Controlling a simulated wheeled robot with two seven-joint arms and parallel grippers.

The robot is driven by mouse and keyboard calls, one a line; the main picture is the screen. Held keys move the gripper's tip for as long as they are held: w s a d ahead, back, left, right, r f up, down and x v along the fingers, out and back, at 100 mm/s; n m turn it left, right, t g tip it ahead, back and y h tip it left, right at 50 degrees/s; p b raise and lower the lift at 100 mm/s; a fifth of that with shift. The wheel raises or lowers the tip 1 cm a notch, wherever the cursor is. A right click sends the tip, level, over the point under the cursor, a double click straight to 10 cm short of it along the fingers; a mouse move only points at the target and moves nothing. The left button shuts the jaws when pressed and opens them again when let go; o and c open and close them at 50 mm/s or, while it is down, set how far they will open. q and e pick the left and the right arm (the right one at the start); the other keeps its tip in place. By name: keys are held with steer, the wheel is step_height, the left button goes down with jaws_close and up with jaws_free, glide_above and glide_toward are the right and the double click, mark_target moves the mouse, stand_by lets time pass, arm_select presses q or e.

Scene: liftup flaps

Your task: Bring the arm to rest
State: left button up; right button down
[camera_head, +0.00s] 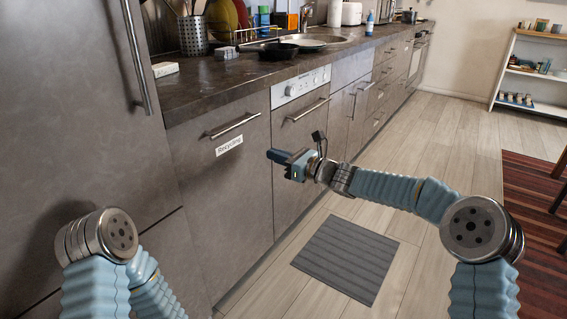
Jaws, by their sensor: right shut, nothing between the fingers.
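My right gripper (278,157) is in front of the kitchen cabinets, its arm reaching in from the right. It is shut and holds nothing. It points left, towards the cabinet door with the "Recycling" label (229,146), and appears apart from it. My left arm shows at the lower left with its forearm pointing down, and the left gripper is out of the picture.
A dark countertop (215,85) with a sink and dishes runs along the left. A tall cabinet (75,110) stands at the near left. A dishwasher (301,115) is right of the labelled door. A grey mat (345,258) lies on open floor.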

steer(key=s+d+f+n+g+h, duration=0.25)
steer(key=s+f, duration=0.35)
steer(key=f, duration=0.4)
steer(key=s+d+f+n+g+h+p, duration=0.1)
steer(key=s+d+f+n+g+h, duration=0.25)
steer(key=f, duration=0.65)
steer(key=s+f+n+g+h, duration=0.1)
steer(key=s+f+n+h, duration=0.15)
steer(key=s+f, duration=0.65)
steer(key=s+d+f+n, duration=0.3)
steer(key=s+f+n, duration=0.1)
steer(key=s, duration=0.3)
steer(key=s+d+f+n+g+h+p, duration=0.1)
steer(key=s+d+f+n, duration=0.1)
steer(key=s+f+n, duration=0.2)
steer(key=s+d+f+n+g+h, duration=0.1)
steer(key=s+d+f+n, duration=0.2)
steer(key=s+n, duration=0.3)
steer(key=s+f, duration=0.1)
steer(key=s, duration=0.3)
steer(key=shift+s+d+p, duration=0.35)
steer(key=shift+f+h, duration=0.1)
steer(key=shift+h, duration=0.15)
